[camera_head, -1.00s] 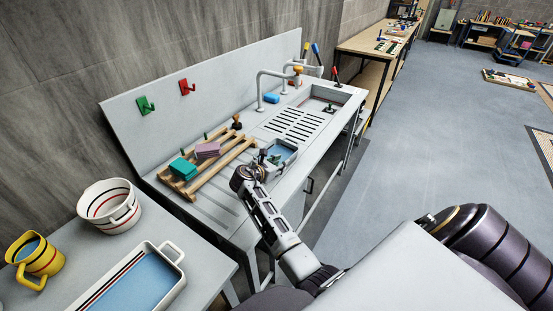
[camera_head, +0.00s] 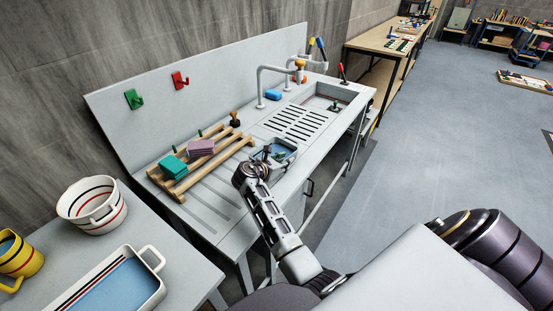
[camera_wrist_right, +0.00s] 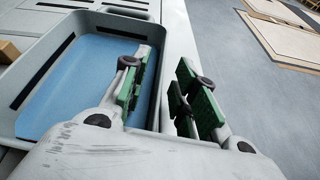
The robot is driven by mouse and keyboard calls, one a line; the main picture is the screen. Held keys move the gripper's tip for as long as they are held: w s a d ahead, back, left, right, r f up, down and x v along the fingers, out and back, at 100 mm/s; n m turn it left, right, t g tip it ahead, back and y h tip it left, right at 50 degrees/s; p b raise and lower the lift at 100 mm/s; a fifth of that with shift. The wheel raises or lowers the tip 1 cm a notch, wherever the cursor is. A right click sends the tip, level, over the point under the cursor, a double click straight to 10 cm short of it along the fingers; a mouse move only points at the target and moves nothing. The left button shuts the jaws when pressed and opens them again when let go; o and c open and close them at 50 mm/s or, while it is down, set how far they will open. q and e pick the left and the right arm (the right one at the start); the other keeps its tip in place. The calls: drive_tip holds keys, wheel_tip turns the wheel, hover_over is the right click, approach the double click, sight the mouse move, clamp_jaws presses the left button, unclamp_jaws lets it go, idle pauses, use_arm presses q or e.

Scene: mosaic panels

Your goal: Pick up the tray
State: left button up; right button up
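A small grey tray (camera_head: 291,146) with a blue inside lies on the grey counter, in front of the slotted drain area. In the right wrist view the tray (camera_wrist_right: 32,84) fills the left half, with dark slots along its walls. My right gripper (camera_head: 265,152) is at the tray's near side in the head view. In the wrist view its green-padded fingers (camera_wrist_right: 165,95) are apart. One finger is over the tray's blue inside and the other is outside its right rim. The rim lies between them, with gaps showing. My left gripper is not in view.
A wooden rack (camera_head: 233,154) with teal and purple blocks stands left of the tray. Behind are a faucet (camera_head: 260,85) and a sink (camera_head: 327,101). A striped white dish (camera_head: 153,295) and a pot (camera_head: 92,222) stand on the near-left table.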

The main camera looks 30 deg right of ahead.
drive_tip(key=shift+a+r, duration=0.1)
clamp_jaws()
idle(0.4)
drive_tip(key=shift+r, duration=0.1)
